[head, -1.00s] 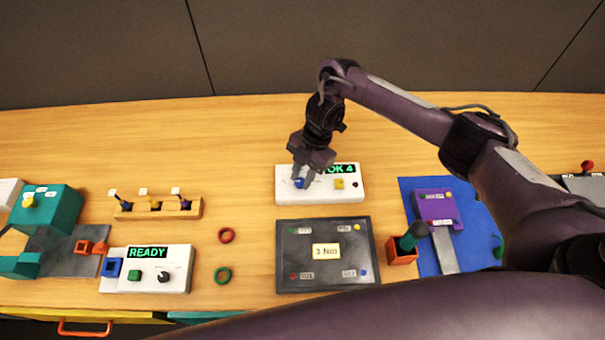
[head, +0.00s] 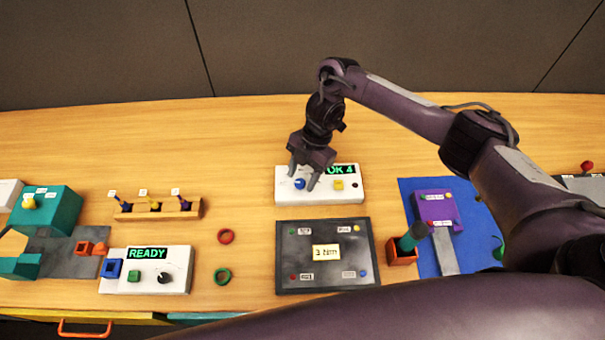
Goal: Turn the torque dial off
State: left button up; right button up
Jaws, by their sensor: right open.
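A white panel (head: 316,196) stands at the back middle of the table, with a green-lit display (head: 341,169) that reads "OK 4", partly hidden by my gripper. A round blue dial (head: 299,184) sits on its left part; I take it for the torque dial. Its exact setting is too small to tell. My right gripper (head: 302,182) is open, pointing down, with one finger on each side of the blue dial and visible gaps between. My left gripper is not in view.
The same panel has a yellow button (head: 339,184) close to the right finger. A dark tray (head: 327,280) with a card lies just in front. A white "READY" panel (head: 180,257) with a black knob is at front left. An orange holder (head: 403,251) stands right of the tray.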

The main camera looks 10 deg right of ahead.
jog(key=v, duration=0.7)
jog(key=shift+d+r, duration=0.2)
